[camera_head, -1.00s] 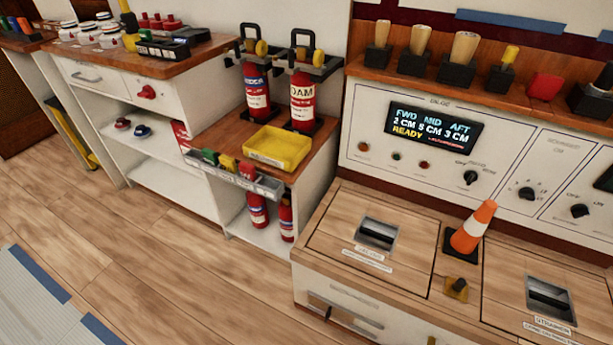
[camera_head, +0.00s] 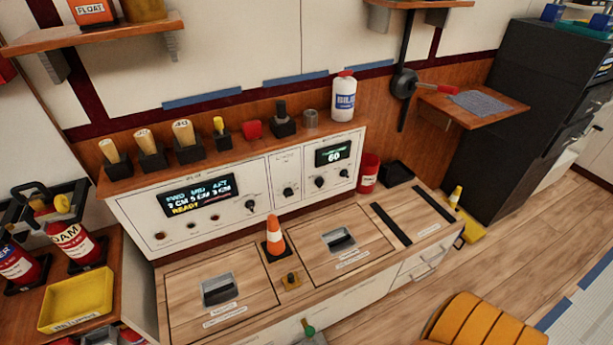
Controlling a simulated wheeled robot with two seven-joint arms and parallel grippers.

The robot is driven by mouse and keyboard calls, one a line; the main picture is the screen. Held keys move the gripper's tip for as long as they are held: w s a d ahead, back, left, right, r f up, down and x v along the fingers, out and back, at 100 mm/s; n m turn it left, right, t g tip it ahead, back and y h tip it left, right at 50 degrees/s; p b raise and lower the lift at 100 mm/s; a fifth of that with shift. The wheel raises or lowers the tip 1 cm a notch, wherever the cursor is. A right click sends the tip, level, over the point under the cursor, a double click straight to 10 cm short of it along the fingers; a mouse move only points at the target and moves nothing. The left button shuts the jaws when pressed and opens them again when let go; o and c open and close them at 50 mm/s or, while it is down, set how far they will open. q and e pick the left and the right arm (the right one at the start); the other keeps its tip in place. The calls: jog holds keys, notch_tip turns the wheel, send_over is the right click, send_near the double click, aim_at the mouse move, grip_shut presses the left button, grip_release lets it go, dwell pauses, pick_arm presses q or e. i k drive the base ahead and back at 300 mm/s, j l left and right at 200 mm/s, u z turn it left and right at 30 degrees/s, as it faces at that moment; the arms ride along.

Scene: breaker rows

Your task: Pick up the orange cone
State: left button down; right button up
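The orange cone (camera_head: 275,236) has a white band and a dark square base. It stands upright on the wooden counter (camera_head: 375,253), between two hatch panels with recessed handles and in front of the white control panel (camera_head: 232,199). Nothing covers the cone. Neither of my grippers shows in the view.
A red cup (camera_head: 368,173) and a black tray (camera_head: 397,173) stand on the counter's right part. Fire extinguishers (camera_head: 70,236) and a yellow bin (camera_head: 77,300) are at left. An orange padded seat (camera_head: 482,322) is at front right. Open floor lies at right.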

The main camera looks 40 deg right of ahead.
aim_at(277, 247)
jog(key=z, duration=0.9)
jog(key=i+l+u, duration=0.1)
jog(key=l+u, duration=0.3)
